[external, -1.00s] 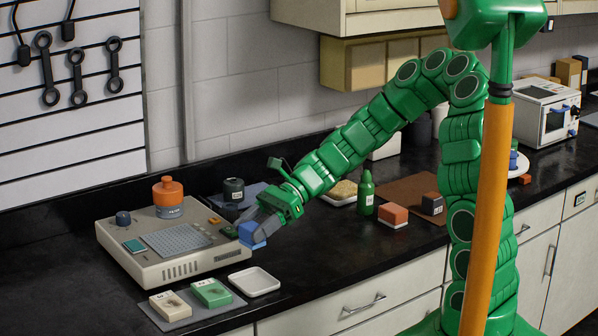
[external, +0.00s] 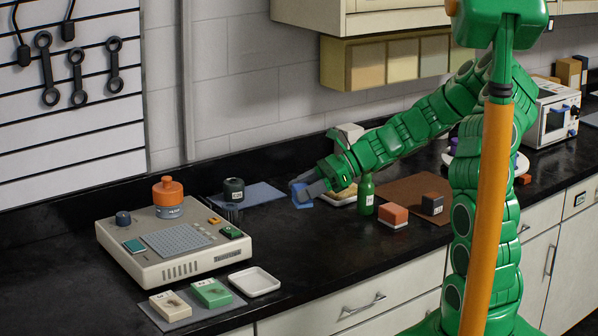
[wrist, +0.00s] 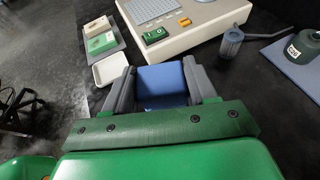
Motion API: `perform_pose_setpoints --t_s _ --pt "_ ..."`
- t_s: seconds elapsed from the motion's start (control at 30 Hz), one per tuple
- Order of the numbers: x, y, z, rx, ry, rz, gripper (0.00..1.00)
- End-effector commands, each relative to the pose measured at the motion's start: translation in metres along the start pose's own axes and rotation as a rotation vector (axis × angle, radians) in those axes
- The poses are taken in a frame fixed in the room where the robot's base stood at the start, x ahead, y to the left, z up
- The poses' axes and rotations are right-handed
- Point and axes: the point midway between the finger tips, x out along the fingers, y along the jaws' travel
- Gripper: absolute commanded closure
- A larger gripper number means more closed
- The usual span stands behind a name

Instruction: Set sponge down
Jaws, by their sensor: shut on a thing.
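In the wrist view the sponge (wrist: 161,86) sits between the two grey fingers of my gripper (wrist: 160,70). In the external view it appears by the right end of a blue mat (external: 262,194), right of the beige machine. I cannot tell how far it is above the black counter (external: 300,240).
The beige machine (external: 150,262) carries an orange-topped jar (external: 168,196). A green bottle (external: 366,195), red block (external: 393,216) and dark block (external: 432,204) stand to the right. A white tray (external: 254,282) lies in front. Counter between is clear.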

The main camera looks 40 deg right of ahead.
Motion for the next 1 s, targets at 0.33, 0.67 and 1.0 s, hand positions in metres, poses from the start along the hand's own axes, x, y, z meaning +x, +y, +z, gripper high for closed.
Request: perform_pose_setpoints --t_s 0.33,0.67,1.0 --pt "-0.080 -0.042 -0.028 0.071 0.000 -0.174 0.72" --pt "-0.158 -0.067 -0.055 0.137 0.000 -0.333 0.72" --pt "-0.243 -0.079 -0.085 0.205 0.000 -0.498 0.72"
